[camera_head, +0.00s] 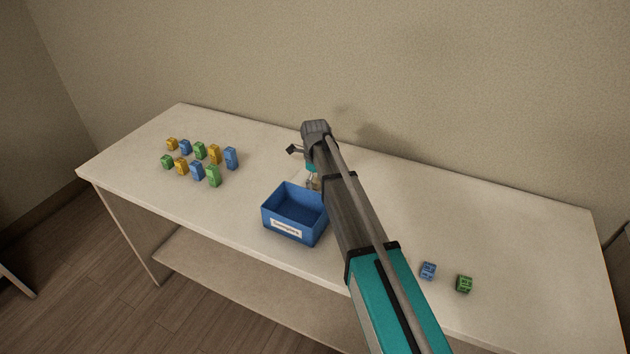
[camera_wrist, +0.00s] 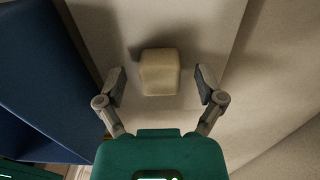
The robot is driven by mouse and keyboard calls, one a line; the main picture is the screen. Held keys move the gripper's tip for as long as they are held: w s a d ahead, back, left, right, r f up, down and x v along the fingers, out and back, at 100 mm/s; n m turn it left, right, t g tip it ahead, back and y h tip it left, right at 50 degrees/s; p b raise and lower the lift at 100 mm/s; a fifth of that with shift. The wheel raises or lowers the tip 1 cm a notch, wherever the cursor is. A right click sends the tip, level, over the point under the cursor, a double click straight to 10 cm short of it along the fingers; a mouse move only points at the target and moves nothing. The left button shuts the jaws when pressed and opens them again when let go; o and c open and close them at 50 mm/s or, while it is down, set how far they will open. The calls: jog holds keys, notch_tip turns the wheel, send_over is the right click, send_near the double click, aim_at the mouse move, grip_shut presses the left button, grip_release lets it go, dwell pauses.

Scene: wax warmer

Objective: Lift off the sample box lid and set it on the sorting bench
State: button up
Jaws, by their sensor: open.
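The blue sample box (camera_head: 292,228), with a white label on its front, stands open-topped and looks empty on the bench (camera_head: 170,220). No lid shows in either view. Its blue wall (camera_wrist: 35,75) fills the left of the wrist view. My gripper (camera_head: 312,184) is low, just behind the box's right rear corner, partly hidden by my arm. In the wrist view my gripper (camera_wrist: 160,84) is open, its fingers on either side of a cream block (camera_wrist: 160,72) without touching it. I cannot tell whether the bench is the sorting bench.
Several small yellow, blue and green blocks (camera_head: 197,171) stand at the bench's left. A blue block (camera_head: 428,270) and a green block (camera_head: 464,284) lie at the right front. A wall (camera_head: 480,110) runs behind the bench. The bench's right rear looks clear.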

jog(key=shift+r+p, duration=0.3)
jog(key=shift+r+p, duration=3.5)
jog(key=shift+p, duration=0.05)
jog(key=shift+r, duration=0.2)
jog(key=s+d+n, duration=2.2)
jog(key=s+d, duration=0.2)
jog(key=s, duration=0.2)
jog(key=shift+n, duration=0.3)
